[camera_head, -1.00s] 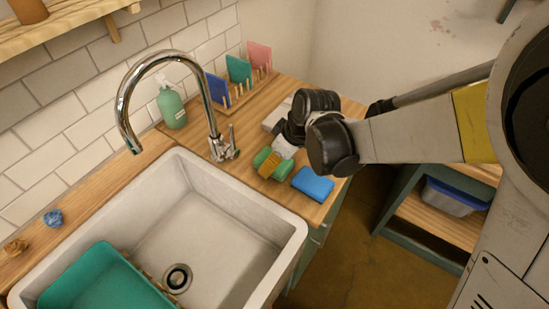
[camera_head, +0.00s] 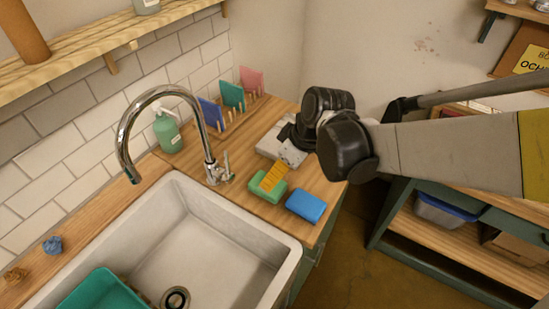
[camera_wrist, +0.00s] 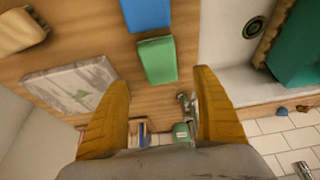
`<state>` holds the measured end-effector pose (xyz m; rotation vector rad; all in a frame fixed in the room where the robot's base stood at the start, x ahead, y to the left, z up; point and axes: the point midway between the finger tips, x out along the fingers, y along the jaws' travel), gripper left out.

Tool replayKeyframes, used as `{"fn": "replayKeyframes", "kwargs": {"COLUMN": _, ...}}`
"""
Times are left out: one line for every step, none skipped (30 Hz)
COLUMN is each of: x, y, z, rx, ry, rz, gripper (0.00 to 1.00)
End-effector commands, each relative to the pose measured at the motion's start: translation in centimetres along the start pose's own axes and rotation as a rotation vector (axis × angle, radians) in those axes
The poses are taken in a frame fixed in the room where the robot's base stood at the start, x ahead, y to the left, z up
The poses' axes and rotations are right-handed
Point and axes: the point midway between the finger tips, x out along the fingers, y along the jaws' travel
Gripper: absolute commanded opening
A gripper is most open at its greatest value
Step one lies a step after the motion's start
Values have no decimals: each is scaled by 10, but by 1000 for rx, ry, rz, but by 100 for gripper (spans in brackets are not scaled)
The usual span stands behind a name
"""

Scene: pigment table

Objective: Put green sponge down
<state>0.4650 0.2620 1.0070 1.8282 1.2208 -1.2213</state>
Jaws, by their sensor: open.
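The green sponge (camera_head: 267,188) lies on the wooden counter to the right of the sink, just left of a blue sponge (camera_head: 306,206). My gripper (camera_head: 270,178) is over the green sponge, with its yellow fingers near it in the head view. In the wrist view the fingers (camera_wrist: 165,100) are spread wide apart with nothing between them. The green sponge (camera_wrist: 157,60) shows there beyond the fingertips, next to the blue sponge (camera_wrist: 146,14), and apart from both fingers.
The white sink (camera_head: 215,240) holds a teal tub (camera_head: 100,292). A tap (camera_head: 208,150), a green soap bottle (camera_head: 167,132) and a rack with coloured boards (camera_head: 232,97) stand behind. A pale slab (camera_wrist: 72,84) lies on the counter near the gripper.

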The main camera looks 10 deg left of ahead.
Motion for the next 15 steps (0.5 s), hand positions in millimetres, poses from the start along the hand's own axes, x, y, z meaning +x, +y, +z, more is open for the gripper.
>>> {"fn": "replayKeyframes", "kwargs": {"x": -12, "y": 0, "z": -1, "rx": 2, "ry": 0, "rz": 0, "gripper": 78}}
{"fn": "replayKeyframes", "kwargs": {"x": -16, "y": 0, "z": 0, "rx": 2, "ry": 0, "rz": 0, "gripper": 78}}
{"fn": "replayKeyframes", "kwargs": {"x": -21, "y": 0, "z": 0, "rx": 1, "ry": 0, "rz": 0, "gripper": 78}}
{"fn": "replayKeyframes", "kwargs": {"x": -24, "y": 0, "z": 0, "rx": 1, "ry": 0, "rz": 0, "gripper": 78}}
{"fn": "replayKeyframes", "kwargs": {"x": -26, "y": 0, "z": 0, "rx": 0, "ry": 0, "rz": 0, "gripper": 78}}
{"fn": "replayKeyframes", "kwargs": {"x": -29, "y": 0, "z": 0, "rx": 0, "ry": 0, "rz": 0, "gripper": 78}}
{"fn": "replayKeyframes", "kwargs": {"x": -30, "y": 0, "z": 0, "rx": 0, "ry": 0, "rz": 0, "gripper": 78}}
{"fn": "replayKeyframes", "kwargs": {"x": -31, "y": 0, "z": 0, "rx": 0, "ry": 0, "rz": 0, "gripper": 78}}
{"fn": "replayKeyframes", "kwargs": {"x": -32, "y": 0, "z": 0, "rx": -1, "ry": 0, "rz": 0, "gripper": 78}}
{"fn": "replayKeyframes", "kwargs": {"x": -32, "y": 0, "z": 0, "rx": 0, "ry": 0, "rz": 0, "gripper": 78}}
{"fn": "replayKeyframes", "kwargs": {"x": -32, "y": 0, "z": 0, "rx": 1, "ry": 0, "rz": 1, "gripper": 78}}
{"fn": "replayKeyframes", "kwargs": {"x": -34, "y": 1, "z": 2, "rx": 9, "ry": 1, "rz": 5, "gripper": 78}}
{"fn": "replayKeyframes", "kwargs": {"x": -37, "y": 2, "z": 4, "rx": 21, "ry": 1, "rz": 11, "gripper": 78}}
{"fn": "replayKeyframes", "kwargs": {"x": -41, "y": 4, "z": 7, "rx": 38, "ry": 2, "rz": 21, "gripper": 78}}
{"fn": "replayKeyframes", "kwargs": {"x": -50, "y": 6, "z": 14, "rx": 73, "ry": 4, "rz": 39, "gripper": 78}}
